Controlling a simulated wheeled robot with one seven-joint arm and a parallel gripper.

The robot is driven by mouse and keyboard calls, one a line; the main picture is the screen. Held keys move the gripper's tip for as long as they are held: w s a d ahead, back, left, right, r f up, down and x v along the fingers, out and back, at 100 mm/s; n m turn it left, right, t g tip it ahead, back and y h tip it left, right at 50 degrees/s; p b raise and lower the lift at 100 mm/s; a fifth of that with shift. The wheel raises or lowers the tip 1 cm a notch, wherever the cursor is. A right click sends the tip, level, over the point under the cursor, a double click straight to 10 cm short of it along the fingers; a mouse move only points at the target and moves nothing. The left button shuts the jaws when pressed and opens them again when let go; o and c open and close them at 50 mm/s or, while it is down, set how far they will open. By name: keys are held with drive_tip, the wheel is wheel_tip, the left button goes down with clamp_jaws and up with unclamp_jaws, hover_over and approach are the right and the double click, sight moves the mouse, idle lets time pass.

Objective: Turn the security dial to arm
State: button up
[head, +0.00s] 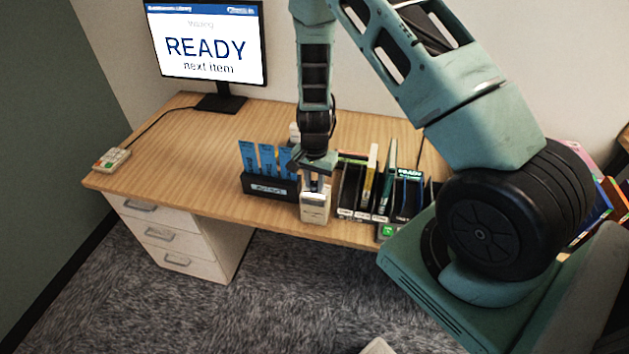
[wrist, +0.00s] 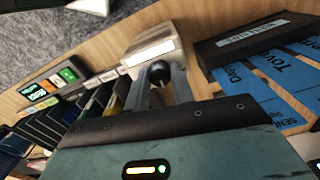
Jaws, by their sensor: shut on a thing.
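The security dial (wrist: 160,73) appears in the wrist view as a dark round knob on top of a pale metal box. The box (head: 315,208) stands at the desk's front edge in the head view, and it also shows in the wrist view (wrist: 150,48). My gripper (head: 316,184) points down over the box, with its fingers (wrist: 163,88) shut on the dial from both sides. The dial itself is hidden in the head view. Its pointer and any arm marking cannot be read.
A black holder (head: 268,188) with blue cards stands close left of the box. A rack of upright books and slots (head: 375,190) stands close right, with a small green-lit panel (head: 388,231) in front. A monitor (head: 208,45) reads "READY next item". The desk's left part is mostly clear.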

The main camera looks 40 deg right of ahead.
sight(314, 183)
idle(0.3)
drive_tip(key=o, duration=1)
wheel_tip(314, 183, up, 18)
drive_tip(key=b, duration=0.2)
drive_tip(key=shift+f, duration=0.25)
